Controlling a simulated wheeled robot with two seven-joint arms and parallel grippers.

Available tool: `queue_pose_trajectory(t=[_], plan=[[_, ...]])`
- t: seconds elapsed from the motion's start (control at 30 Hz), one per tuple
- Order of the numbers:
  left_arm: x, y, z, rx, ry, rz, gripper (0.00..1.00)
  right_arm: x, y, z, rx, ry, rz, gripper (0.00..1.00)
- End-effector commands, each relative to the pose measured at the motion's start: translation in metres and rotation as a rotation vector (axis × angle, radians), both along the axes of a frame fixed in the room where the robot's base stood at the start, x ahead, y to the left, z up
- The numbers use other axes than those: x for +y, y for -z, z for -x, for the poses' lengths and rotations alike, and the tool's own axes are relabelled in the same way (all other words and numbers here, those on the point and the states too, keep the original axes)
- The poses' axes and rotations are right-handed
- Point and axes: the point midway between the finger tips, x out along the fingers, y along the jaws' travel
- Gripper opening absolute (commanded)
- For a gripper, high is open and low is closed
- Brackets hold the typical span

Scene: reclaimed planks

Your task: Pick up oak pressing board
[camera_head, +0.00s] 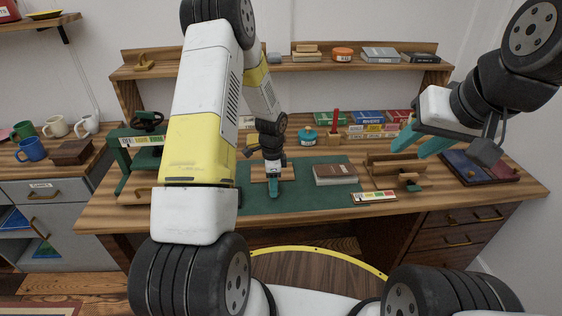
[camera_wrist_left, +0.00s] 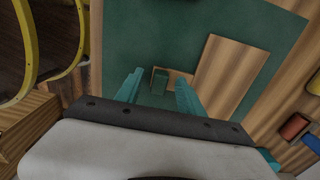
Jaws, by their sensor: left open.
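The oak pressing board (camera_head: 287,173), a flat light-wood panel, lies on the green mat (camera_head: 312,201) on the workbench. In the left wrist view a larger flat wood panel (camera_wrist_left: 236,72) shows, which looks like the board. My left gripper (camera_head: 274,189) points down in front of the board, partly hiding it. My right gripper (camera_head: 421,142) is open and empty, raised over the bench's right side.
A brown book (camera_head: 335,174) lies right of the board. A wooden frame (camera_head: 396,166) and a small labelled strip (camera_head: 375,197) are further right. A green press (camera_head: 140,150) stands left, partly behind my arm. The mat's front is clear.

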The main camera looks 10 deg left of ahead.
Motion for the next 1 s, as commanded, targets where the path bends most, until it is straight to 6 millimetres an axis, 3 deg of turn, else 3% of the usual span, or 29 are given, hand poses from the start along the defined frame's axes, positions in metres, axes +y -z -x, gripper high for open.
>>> queue_pose_trajectory(t=[0.07,0.3,0.73,1.0], plan=[[0.0,0.0,0.0,0.0,0.0,0.0,0.45,0.0,0.0,0.0,0.0,0.0,0.0,0.36],[0.0,0.0,0.0,0.0,0.0,0.0,0.0,0.0,0.0,0.0,0.0,0.0,0.0,0.36],[0.0,-0.004,0.0,-0.001,-0.001,0.0,0.0,0.0,0.0,0.0,0.0,0.0,0.0,0.36],[0.001,-0.031,-0.001,-0.003,-0.001,0.0,0.0,0.0,0.0,0.0,0.0,0.0,0.0,0.36]])
